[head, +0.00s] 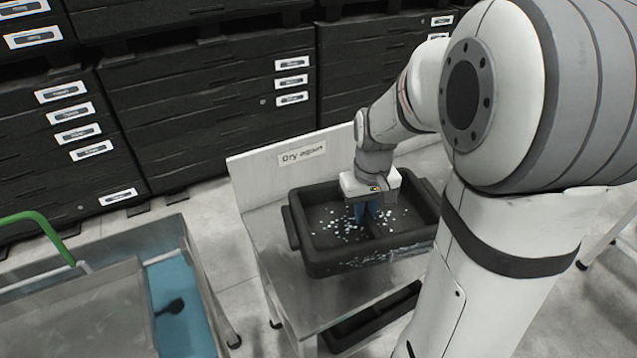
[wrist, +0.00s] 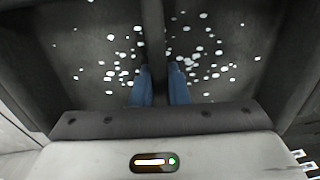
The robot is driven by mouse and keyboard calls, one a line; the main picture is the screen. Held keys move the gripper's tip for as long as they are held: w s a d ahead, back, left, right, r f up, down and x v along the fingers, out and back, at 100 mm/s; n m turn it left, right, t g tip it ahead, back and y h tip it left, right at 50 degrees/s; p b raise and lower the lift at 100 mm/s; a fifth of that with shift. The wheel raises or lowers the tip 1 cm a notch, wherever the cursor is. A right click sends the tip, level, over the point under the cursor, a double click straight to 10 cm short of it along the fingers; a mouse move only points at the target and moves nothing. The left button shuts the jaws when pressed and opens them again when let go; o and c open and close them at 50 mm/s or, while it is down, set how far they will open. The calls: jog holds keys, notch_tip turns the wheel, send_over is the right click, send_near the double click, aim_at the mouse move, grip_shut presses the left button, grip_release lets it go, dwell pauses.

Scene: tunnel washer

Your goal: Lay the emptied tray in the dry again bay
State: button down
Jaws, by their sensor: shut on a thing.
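The emptied tray (head: 330,262) is a dark grey, two-compartment tray with a central divider and side handles. Pale droplets or specks dot its inside and front wall. It is level at the dry again bay (head: 272,222), a pale grey table whose upright back panel carries a "Dry again" sign (head: 302,153). I cannot tell whether its underside touches the tabletop. My gripper (head: 368,210) points down into the tray. In the wrist view its blue fingers (wrist: 161,72) are shut on the tray's central divider (wrist: 153,35).
Another dark tray (head: 375,318) is on a lower level under the bay. At left stands a metal cart or basin (head: 75,310) with a blue surface (head: 178,290), a black object (head: 170,307) on it and a green handle (head: 45,228). Stacked black crates (head: 215,110) line the back.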

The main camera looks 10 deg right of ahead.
aim_at(335, 206)
jog(key=w+a+f+n, duration=0.1)
jog(key=w+a+f, duration=0.1)
jog(key=w+a+f+n, duration=0.1)
jog(key=w+a+f, duration=0.1)
jog(key=w+a, duration=0.1)
jog(key=shift+w+f, duration=0.15)
jog(key=shift+w, duration=0.2)
jog(key=shift+w+a+f, duration=0.15)
jog(key=shift+a+f, duration=0.05)
jog(key=shift+f, duration=0.1)
notch_tip(335, 206, down, 10)
jog(key=shift+r, duration=0.1)
jog(key=shift+f, duration=0.2)
jog(key=c, duration=1.4)
grip_release()
jog(key=shift+r, duration=0.15)
